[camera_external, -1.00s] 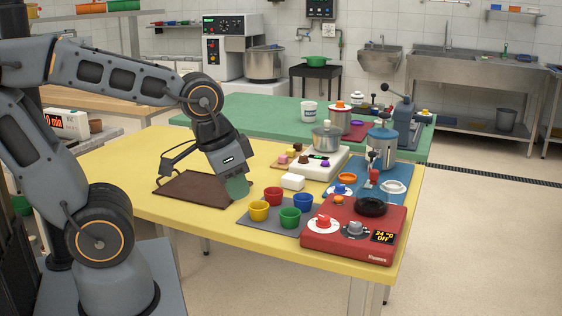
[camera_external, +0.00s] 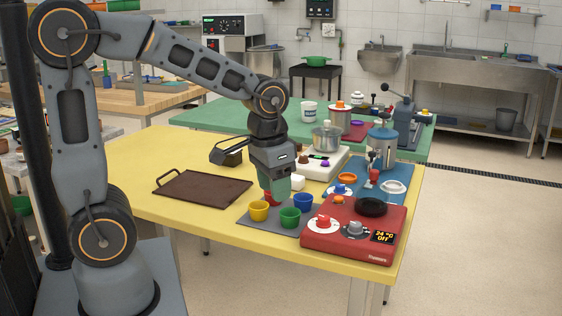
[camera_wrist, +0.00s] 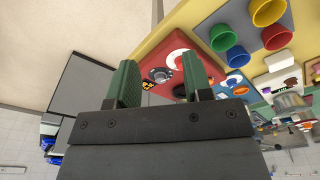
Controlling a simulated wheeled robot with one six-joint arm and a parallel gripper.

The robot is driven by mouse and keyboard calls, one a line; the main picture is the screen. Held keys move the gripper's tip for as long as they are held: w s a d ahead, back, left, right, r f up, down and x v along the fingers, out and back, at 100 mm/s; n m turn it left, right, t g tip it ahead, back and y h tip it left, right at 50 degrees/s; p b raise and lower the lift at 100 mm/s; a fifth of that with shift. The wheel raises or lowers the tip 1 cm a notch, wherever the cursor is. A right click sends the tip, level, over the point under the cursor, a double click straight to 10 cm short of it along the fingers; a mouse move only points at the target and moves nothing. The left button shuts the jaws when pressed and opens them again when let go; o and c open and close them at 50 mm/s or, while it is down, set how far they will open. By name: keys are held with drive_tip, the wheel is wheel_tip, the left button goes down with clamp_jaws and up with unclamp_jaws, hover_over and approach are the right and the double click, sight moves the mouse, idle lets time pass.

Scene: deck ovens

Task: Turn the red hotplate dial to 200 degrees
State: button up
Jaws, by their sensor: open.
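The red hotplate (camera_external: 345,246) sits at the front right of the yellow table. On its front are a red dial (camera_external: 322,221) on a white disc, a grey dial (camera_external: 354,228) and a display (camera_external: 383,237) reading 24 °C OFF. My gripper (camera_external: 275,200) points down over the coloured cups, left of the hotplate and apart from it. In the wrist view my green fingers (camera_wrist: 158,62) are spread and empty, with the hotplate (camera_wrist: 157,58) beyond them. The grey dial (camera_wrist: 161,75) shows between them; the right finger partly covers the white disc (camera_wrist: 176,57).
Yellow (camera_external: 258,211), green (camera_external: 290,218) and blue (camera_external: 303,202) cups stand on a grey mat; a red cup is mostly hidden by my gripper. A black ring (camera_external: 371,207) is on the hotplate. A brown tray (camera_external: 203,187) lies left. A blue mat with equipment is behind.

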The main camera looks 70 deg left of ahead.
drive_tip(key=shift+o, duration=1.2)
drive_tip(key=w+a+f+n+g, duration=0.1)
drive_tip(key=w+a, duration=0.2)
drive_tip(key=w, duration=0.6)
drive_tip(key=shift+w+a+f+n, duration=0.15)
drive_tip(key=shift+w+a+n, duration=0.15)
drive_tip(key=shift+w+n, duration=0.1)
wheel_tip(320, 180, up, 2)
hover_over(324, 217)
drive_tip(key=n, duration=0.1)
wheel_tip(324, 217, down, 13)
drive_tip(key=shift+r, duration=0.1)
drive_tip(key=c, duration=0.9)
